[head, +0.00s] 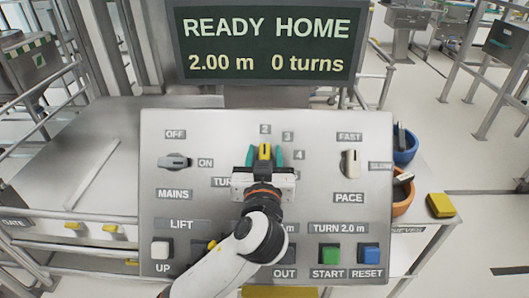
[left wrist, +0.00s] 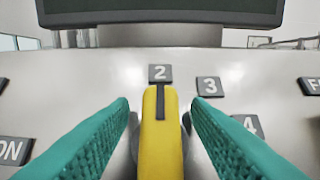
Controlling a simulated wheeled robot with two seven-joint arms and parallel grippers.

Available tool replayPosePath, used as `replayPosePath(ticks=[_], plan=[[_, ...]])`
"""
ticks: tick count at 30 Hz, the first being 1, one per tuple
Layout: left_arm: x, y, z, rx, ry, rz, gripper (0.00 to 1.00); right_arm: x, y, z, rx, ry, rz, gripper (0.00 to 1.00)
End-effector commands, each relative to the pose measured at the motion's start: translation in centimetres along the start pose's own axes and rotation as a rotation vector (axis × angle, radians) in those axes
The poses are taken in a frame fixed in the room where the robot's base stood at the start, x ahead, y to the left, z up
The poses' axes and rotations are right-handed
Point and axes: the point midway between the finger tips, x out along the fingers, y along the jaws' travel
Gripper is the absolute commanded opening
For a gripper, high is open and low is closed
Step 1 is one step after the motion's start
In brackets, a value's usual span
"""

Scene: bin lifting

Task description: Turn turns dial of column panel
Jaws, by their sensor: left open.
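The turns dial has a yellow handle (head: 265,152) with a dark pointer line and sits in the upper middle of the column panel (head: 330,215). In the left wrist view the dial (left wrist: 160,135) stands upright in the picture, its line toward the label 2 (left wrist: 160,73). Labels 3 and 4 lie to its right. My left gripper (head: 264,158) is open, with one teal finger on each side of the handle. The wrist view shows gaps between handle and fingers. The gripper and arm hide the lower dial and some labels. My right gripper is not in view.
The screen (head: 268,40) above reads READY HOME, 2.00 m, 0 turns. The mains switch (head: 174,162) is left of the dial and the pace switch (head: 350,163) right. Below are UP (head: 161,250), START (head: 330,253) and RESET (head: 369,253) buttons. Blue and orange bowls stand at right.

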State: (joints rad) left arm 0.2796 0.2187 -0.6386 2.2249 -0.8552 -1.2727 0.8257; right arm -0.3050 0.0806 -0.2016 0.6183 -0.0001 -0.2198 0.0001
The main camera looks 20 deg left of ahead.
Motion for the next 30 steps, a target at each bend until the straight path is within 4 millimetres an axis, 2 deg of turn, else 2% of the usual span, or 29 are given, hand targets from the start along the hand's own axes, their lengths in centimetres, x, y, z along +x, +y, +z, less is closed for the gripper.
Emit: replayPosePath(ticks=[1,8,11,12,23,30], plan=[[0.0,0.0,0.0,0.0,0.0,0.0,0.44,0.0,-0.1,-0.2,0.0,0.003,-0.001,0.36],[0.0,0.0,0.0,0.001,0.0,0.001,0.06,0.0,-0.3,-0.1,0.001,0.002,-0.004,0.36],[0.0,0.0,0.0,0.002,0.001,0.0,0.06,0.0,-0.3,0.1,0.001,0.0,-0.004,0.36],[0.0,0.0,0.0,0.004,0.001,-0.001,0.0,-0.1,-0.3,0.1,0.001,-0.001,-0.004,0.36],[0.0,0.0,0.1,0.11,0.007,-0.088,0.0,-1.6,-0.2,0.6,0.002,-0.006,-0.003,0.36],[0.0,-0.1,0.2,0.27,0.009,-0.222,0.0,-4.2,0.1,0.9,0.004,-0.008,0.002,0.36]])
